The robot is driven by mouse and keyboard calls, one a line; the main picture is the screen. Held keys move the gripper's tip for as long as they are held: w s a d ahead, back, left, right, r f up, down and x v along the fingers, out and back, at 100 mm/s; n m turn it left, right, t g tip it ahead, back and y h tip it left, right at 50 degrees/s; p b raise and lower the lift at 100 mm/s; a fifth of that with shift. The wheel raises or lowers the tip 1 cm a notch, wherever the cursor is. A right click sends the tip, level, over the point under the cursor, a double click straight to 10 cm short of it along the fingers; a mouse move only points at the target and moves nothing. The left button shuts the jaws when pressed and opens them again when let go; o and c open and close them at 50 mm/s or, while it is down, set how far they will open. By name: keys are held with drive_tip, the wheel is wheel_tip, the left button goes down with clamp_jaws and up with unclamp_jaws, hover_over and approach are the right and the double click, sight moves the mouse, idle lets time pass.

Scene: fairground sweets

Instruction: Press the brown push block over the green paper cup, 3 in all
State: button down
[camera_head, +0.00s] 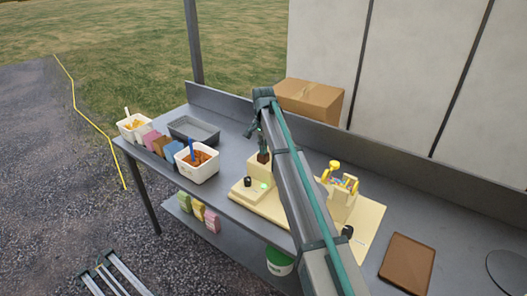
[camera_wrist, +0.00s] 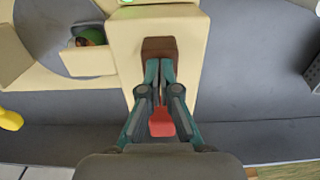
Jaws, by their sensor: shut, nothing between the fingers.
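The brown push block (camera_wrist: 158,46) sits on a cream dispenser body; in the head view the brown block (camera_head: 263,157) shows at its top, beside my arm. My gripper (camera_wrist: 160,62) is shut and empty, its fingertips at the near edge of the block; I cannot tell whether they touch it. In the head view the gripper (camera_head: 262,146) is small, above the dispenser. A green round thing (camera_wrist: 92,34), which looks like the paper cup, holds something reddish-brown in a cream recess left of the dispenser in the wrist view. My arm hides that spot in the head view.
A red piece (camera_wrist: 161,123) shows between the finger linkages. A yellow-handled container (camera_head: 341,195) stands right of my arm. White tubs (camera_head: 197,164), a grey tray (camera_head: 194,129) and a brown board (camera_head: 407,264) are on the bench. A cardboard box (camera_head: 309,98) is behind.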

drive_tip(key=shift+f, duration=0.3)
drive_tip(key=shift+r, duration=0.15)
drive_tip(key=shift+r+p, duration=1.1)
drive_tip(key=shift+r, duration=0.95)
drive_tip(key=shift+f, duration=0.2)
drive_tip(key=shift+f+b, duration=0.65)
drive_tip(key=shift+f, duration=1.3)
drive_tip(key=shift+r, duration=0.1)
drive_tip(key=shift+r+p, duration=1.05)
drive_tip(key=shift+r, duration=1)
